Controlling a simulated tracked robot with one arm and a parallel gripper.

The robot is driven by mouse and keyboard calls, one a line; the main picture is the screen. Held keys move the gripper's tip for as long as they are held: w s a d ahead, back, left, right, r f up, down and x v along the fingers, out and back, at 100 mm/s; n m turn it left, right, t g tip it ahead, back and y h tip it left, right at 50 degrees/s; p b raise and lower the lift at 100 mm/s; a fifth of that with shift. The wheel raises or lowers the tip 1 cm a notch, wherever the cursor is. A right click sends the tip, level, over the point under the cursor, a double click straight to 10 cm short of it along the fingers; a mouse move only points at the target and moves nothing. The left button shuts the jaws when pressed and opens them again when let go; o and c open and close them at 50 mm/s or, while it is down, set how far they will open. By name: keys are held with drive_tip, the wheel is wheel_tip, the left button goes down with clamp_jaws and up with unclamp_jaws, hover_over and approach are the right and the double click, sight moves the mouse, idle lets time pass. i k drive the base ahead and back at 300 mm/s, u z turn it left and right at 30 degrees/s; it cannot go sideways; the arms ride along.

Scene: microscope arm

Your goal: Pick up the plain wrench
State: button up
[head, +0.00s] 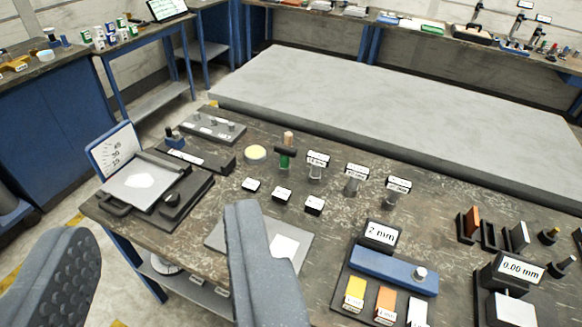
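My gripper (165,222) is open, with its two grey fingers wide apart at the lower left and lower middle of the head view. Nothing shows between the fingers. I cannot make out a plain wrench anywhere in this view. The dark, worn workbench (335,215) lies ahead of and below the fingers. The right finger covers part of a grey mat (214,236) with a white square (285,246) on it.
A scale-like device (140,182) stands at the bench's left end. Several small labelled stands (357,176) stand mid-bench. A blue bar (385,270) by a "2 mm" sign (381,236) and a "0.00 mm" gauge (519,269) are right. A grey slab (400,105) lies behind.

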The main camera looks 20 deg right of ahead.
sight(286, 152)
drive_tip(key=k, duration=1.1)
drive_tip(key=u, duration=0.25)
drive_tip(key=i, duration=2.25)
drive_tip(key=z, duration=1.1)
drive_tip(key=i, duration=0.4)
drive_tip(key=z, duration=0.3)
